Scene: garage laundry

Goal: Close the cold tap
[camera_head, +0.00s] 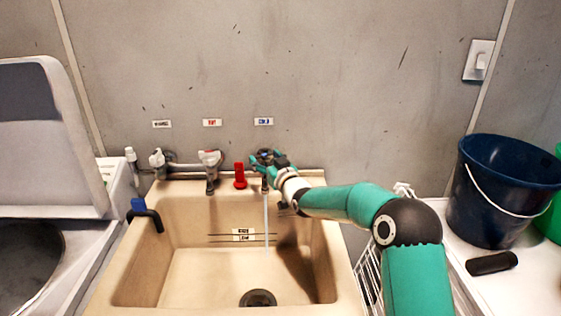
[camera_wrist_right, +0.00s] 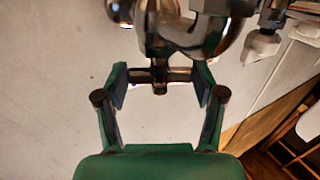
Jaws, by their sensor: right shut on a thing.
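The cold tap (camera_head: 262,156) is on the wall behind the basin, under a label with blue lettering (camera_head: 264,121). A thin stream of water (camera_head: 266,220) runs down from it into the beige basin (camera_head: 140,265). My right gripper (camera_head: 272,163) is at the tap and partly hides it. In the right wrist view the fingers of my right gripper (camera_wrist_right: 161,82) are on both sides of the tap's metal cross handle (camera_wrist_right: 160,76), shut on it. The chrome tap body (camera_wrist_right: 195,30) is just beyond. My left gripper is not in view.
A red-lettered tap (camera_head: 210,160) and another tap (camera_head: 158,160) are to the left. A red object (camera_head: 240,176) stands on the basin's back ledge, close to the cold tap. A dark blue bucket (camera_head: 490,200) stands at right. A black hooked hose (camera_head: 148,215) hangs over the basin's left rim.

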